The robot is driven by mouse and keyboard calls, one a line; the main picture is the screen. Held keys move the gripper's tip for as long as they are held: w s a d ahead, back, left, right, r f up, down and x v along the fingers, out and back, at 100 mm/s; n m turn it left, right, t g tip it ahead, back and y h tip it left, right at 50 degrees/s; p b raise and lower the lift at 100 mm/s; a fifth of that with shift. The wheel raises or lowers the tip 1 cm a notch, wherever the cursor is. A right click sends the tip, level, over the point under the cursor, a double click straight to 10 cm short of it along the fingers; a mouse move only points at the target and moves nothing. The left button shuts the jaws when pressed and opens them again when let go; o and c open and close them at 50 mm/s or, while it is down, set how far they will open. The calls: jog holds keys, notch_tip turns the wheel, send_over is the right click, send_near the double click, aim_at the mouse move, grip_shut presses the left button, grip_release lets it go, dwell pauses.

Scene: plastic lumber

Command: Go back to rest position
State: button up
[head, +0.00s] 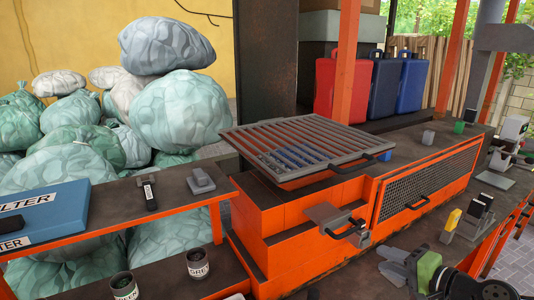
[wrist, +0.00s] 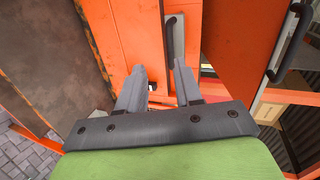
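My gripper (head: 385,262) shows at the lower right of the head view, with its green body and grey fingers in front of the orange machine (head: 285,215). In the wrist view my gripper (wrist: 160,70) has its two grey fingers spread apart, with nothing between them. Orange panels (wrist: 145,35) and a grey plate with a black handle (wrist: 174,35) show beyond the fingertips. I cannot tell the exact distance from the fingertips to the machine.
A raised grey grate (head: 300,148) tops the machine. A mesh panel (head: 425,180) and a small hatch with a black handle (head: 340,222) face me. An orange-edged shelf (head: 110,225) is at left, with green sacks (head: 185,110) behind. Cans (head: 198,264) stand low.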

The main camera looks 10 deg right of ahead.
jog(key=s+a+n+g+h, duration=0.25)
jog(key=a+n+g, duration=0.4)
jog(key=a, duration=0.85)
jog(key=s+a+r+n+h, duration=0.1)
jog(key=s+a+n, duration=0.1)
jog(key=s, duration=0.7)
jog(key=s+a+r+n+h, duration=0.1)
jog(key=s+n+h, duration=0.1)
jog(key=s, duration=0.7)
jog(key=shift+a+r+n+g, duration=0.2)
jog(key=shift+a+n+g, duration=0.25)
jog(key=shift+n, duration=0.4)
jog(key=shift+s+d+h, duration=0.1)
jog(key=shift+h, duration=0.15)
